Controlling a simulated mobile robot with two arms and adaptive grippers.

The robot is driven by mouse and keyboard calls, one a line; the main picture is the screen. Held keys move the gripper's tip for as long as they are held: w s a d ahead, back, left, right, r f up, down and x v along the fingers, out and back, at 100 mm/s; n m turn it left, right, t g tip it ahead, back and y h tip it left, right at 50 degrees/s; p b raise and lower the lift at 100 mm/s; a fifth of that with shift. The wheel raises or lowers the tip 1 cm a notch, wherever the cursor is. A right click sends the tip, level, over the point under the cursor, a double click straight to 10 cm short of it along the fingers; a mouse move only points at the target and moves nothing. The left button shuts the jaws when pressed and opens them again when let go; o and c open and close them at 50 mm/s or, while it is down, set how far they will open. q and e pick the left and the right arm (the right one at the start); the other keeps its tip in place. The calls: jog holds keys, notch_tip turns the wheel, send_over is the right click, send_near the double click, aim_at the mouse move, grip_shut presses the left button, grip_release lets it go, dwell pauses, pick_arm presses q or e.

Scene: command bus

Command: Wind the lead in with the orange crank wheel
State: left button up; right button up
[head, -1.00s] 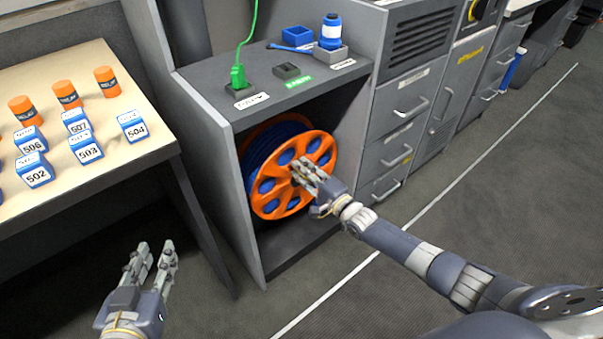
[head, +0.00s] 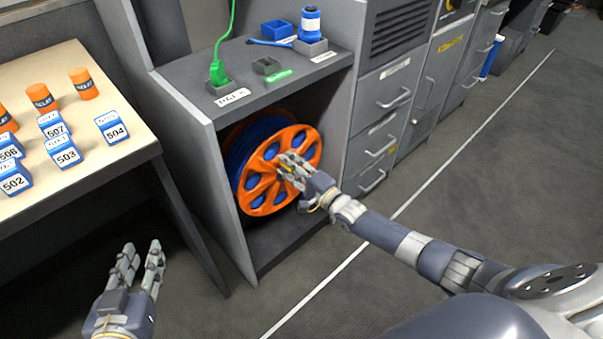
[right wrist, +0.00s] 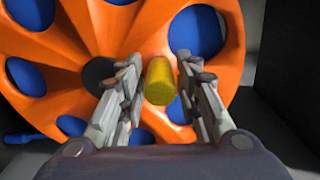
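The orange crank wheel (head: 256,192) is the face of a reel with blue lead (head: 238,150) wound behind it, inside the open bay of a grey cabinet. In the right wrist view, the wheel (right wrist: 95,30) fills the upper left, and a yellow knob (right wrist: 160,82) sticks out beside its dark hub (right wrist: 99,75). My right gripper (head: 284,168) is at the wheel; in the wrist view its fingers (right wrist: 160,90) stand on either side of the knob, with narrow gaps showing. My left gripper (head: 140,255) is open and empty, low at the left.
The cabinet top (head: 195,89) holds a green plug (head: 218,73) with its cord, a blue bottle-like item (head: 310,22) and a blue tray (head: 277,29). A table (head: 110,163) with orange cylinders and numbered blue blocks stands left. Drawers (head: 385,130) stand right; the floor in front is clear.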

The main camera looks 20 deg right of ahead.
jog(key=v, duration=1.1)
jog(key=shift+s, duration=0.25)
jog(key=shift+d, duration=0.1)
